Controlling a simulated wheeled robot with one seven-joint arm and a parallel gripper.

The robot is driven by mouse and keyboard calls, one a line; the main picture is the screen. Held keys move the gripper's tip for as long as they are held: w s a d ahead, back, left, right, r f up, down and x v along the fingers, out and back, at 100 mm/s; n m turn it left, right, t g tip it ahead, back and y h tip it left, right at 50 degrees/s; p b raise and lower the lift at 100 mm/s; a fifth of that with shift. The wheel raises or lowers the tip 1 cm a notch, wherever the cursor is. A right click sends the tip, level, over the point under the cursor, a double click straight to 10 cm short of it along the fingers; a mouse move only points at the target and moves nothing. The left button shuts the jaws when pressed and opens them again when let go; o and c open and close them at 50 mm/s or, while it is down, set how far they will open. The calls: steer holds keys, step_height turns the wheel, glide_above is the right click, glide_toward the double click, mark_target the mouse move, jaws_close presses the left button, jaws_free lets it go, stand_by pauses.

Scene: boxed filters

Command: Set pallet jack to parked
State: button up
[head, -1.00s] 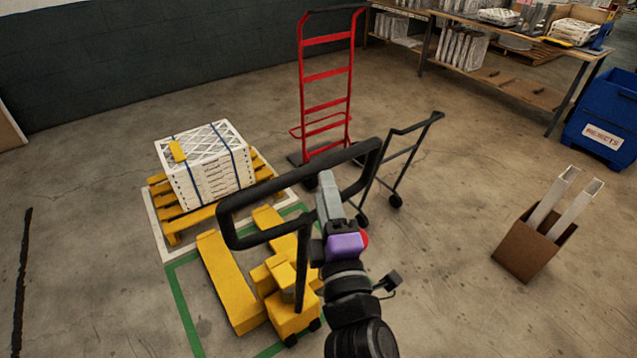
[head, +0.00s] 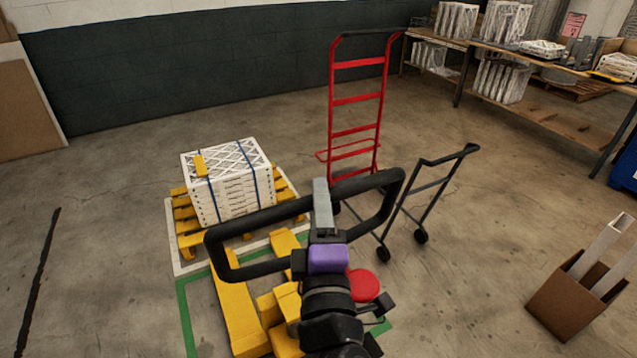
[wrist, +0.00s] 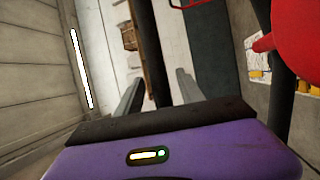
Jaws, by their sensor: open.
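The yellow pallet jack (head: 238,310) stands low in the head view, partly cut off by the bottom edge and partly behind my arm. Its black loop handle (head: 262,215) rises tilted above it. My gripper (head: 322,192) is open at the loop, its grey fingers over the far bar in the head view. In the wrist view a dark bar (wrist: 149,50) runs between the two open fingers (wrist: 158,92); contact cannot be told. A green floor outline (head: 186,315) lies around the jack.
A yellow pallet (head: 190,241) with strapped white filters (head: 228,185) stands beyond the forks. A red hand truck (head: 357,100) and a dark cart frame (head: 440,160) stand behind the handle. A round red part (head: 363,285) is beside my wrist. A cardboard box (head: 565,300) stands right.

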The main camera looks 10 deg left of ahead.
steer(key=shift+x, duration=1.95)
steer(key=shift+c, duration=0.5)
jaws_close()
steer(key=shift+f, duration=0.1)
